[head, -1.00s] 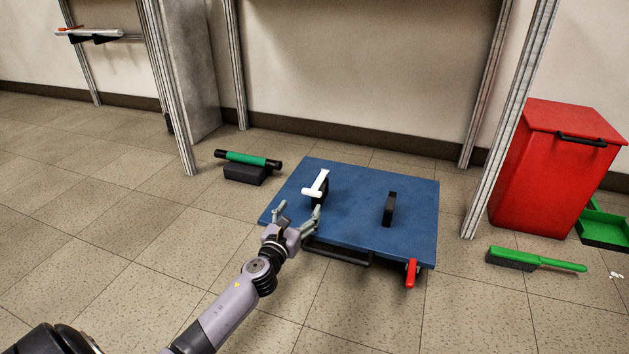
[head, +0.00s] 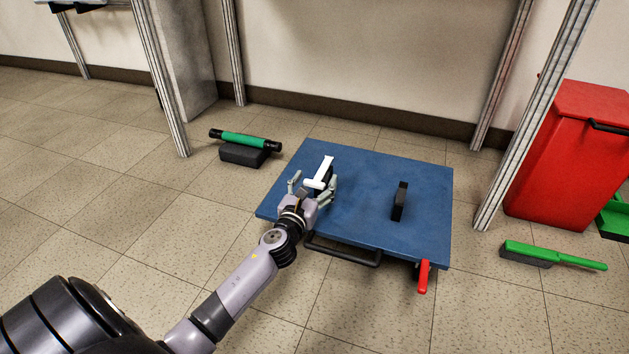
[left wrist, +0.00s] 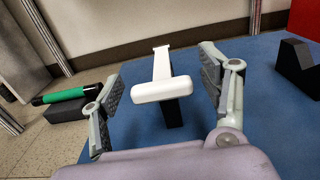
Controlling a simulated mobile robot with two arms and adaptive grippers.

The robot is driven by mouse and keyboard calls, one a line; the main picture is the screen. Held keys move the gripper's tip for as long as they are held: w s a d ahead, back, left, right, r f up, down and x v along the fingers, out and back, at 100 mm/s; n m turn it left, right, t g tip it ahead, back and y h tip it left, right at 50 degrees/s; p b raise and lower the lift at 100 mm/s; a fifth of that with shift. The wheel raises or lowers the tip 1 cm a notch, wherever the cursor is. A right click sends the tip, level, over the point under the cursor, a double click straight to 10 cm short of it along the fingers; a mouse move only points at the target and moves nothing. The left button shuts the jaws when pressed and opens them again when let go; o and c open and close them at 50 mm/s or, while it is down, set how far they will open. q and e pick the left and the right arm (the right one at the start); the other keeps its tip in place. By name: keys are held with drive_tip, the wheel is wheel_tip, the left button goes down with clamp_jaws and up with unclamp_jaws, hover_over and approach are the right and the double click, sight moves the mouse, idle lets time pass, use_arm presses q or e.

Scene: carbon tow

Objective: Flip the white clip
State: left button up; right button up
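The white clip (head: 322,172) is a T-shaped piece on a black block at the left part of the blue platform (head: 360,165). In the left wrist view the clip (left wrist: 162,88) lies with its crossbar towards me and its stem pointing away. My left gripper (head: 314,187) is open at the near end of the clip. In the left wrist view its fingers (left wrist: 161,88) stand on either side of the crossbar, with a gap on each side. The black block (left wrist: 173,112) is mostly hidden under the clip. My right gripper is not in view.
A second black block (head: 399,202) stands on the platform, right of the clip. The platform has a black handle (head: 343,254) and a red lever (head: 423,277). A green roller (head: 244,140), a green brush (head: 553,255) and a red bin (head: 569,160) are on the floor around it.

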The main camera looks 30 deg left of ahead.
use_arm(q)
clamp_jaws()
idle(0.8)
